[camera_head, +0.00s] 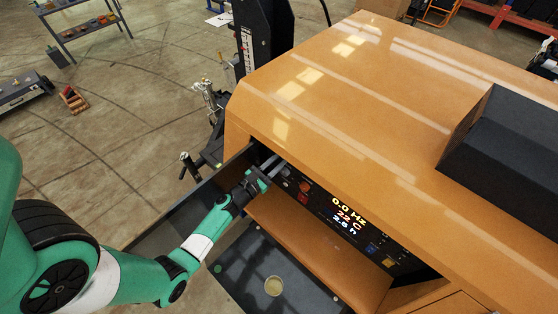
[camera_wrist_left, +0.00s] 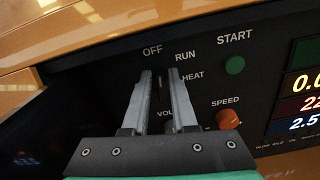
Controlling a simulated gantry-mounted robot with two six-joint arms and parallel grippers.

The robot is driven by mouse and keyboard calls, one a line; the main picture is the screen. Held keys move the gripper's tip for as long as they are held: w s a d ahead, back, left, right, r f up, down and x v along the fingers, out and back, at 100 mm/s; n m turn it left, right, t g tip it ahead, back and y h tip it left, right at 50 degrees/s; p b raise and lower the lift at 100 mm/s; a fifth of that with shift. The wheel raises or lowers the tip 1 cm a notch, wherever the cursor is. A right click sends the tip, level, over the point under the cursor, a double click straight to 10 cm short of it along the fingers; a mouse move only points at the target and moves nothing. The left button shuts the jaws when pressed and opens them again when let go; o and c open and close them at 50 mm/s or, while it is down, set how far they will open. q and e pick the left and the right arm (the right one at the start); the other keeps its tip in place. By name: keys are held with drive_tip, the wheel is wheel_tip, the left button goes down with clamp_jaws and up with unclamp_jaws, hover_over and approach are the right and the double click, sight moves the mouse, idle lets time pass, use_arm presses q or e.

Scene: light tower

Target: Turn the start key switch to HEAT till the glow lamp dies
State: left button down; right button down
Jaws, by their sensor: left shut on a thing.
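The control panel (camera_wrist_left: 205,85) is a black face under the orange hood, also seen in the head view (camera_head: 388,262). Its labels read OFF, RUN, HEAT and START. My left gripper (camera_wrist_left: 162,74) reaches the panel beside these labels, also seen in the head view (camera_head: 274,162). Its two fingers are shut on the start key switch (camera_wrist_left: 161,84), of which only a thin dark part shows between them. The key's exact angle is hard to tell. I cannot pick out a glow lamp in either view. My right gripper is not in view.
A green button (camera_wrist_left: 235,65) sits under START and an orange knob (camera_wrist_left: 229,118) under SPEED. The lit display (camera_head: 346,214) reads 0.0 Hz, 22 C and 2.5 h. An open dark door (camera_head: 170,222) stands left of the panel.

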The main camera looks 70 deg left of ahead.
use_arm(q)
drive_tip(key=shift+w+d+f+m+b, duration=0.1)
drive_tip(key=shift+d+f+m+b, duration=0.2)
drive_tip(key=shift+m+b, duration=1.65)
drive_tip(key=shift+w+d+f+m+b, duration=0.1)
drive_tip(key=shift+f+m+b, duration=0.4)
drive_tip(key=shift+m, duration=2.9)
drive_tip(key=shift+w+d+f+m+b, duration=0.1)
drive_tip(key=shift+d+f+m+b, duration=0.15)
drive_tip(key=shift+m+b, duration=1.75)
drive_tip(key=shift+m+p, duration=0.7)
drive_tip(key=shift+m, duration=0.15)
drive_tip(key=c, duration=1)
unclamp_jaws()
drive_tip(key=shift+o, duration=0.4)
drive_tip(key=shift+s+a, duration=0.15)
drive_tip(key=shift+a, duration=0.05)
drive_tip(key=shift+r, duration=0.1)
drive_tip(key=shift+d, duration=0.15)
